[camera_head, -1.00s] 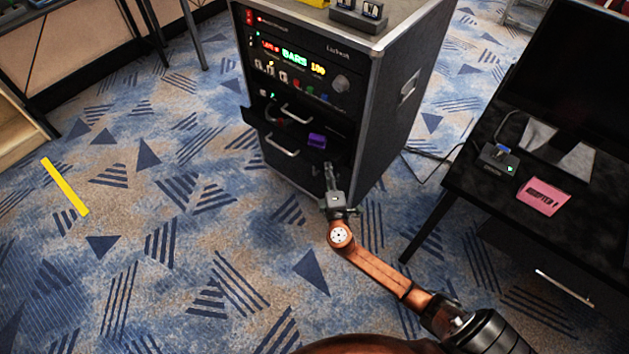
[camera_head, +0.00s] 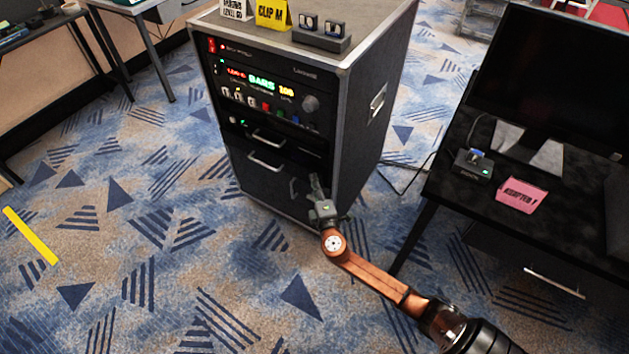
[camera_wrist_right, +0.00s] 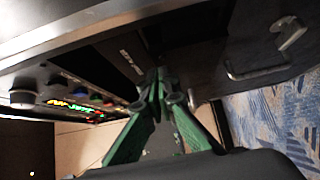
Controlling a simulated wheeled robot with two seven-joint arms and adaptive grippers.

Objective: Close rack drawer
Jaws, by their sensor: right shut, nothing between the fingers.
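The equipment rack (camera_head: 355,125) is a dark case with metal edges and lit panels. Its drawer front (camera_head: 252,147) is in the lower half, near two metal handles. The drawer looks pushed in or nearly so; I cannot tell whether it is fully flush. No drawer contents show in the head view. My right gripper (camera_head: 315,183) is shut and empty, at the lower right of the rack front; contact is unclear. In the right wrist view its green-sided fingers (camera_wrist_right: 160,85) point at the dark rack front, with a handle (camera_wrist_right: 258,72) to the right. My left gripper is out of view.
A black desk (camera_head: 450,185) with a monitor (camera_head: 560,80), a small device (camera_head: 473,165) and a pink note (camera_head: 521,196) stands to the right. A yellow sign (camera_head: 272,14) and a grey block (camera_head: 322,36) sit on the rack.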

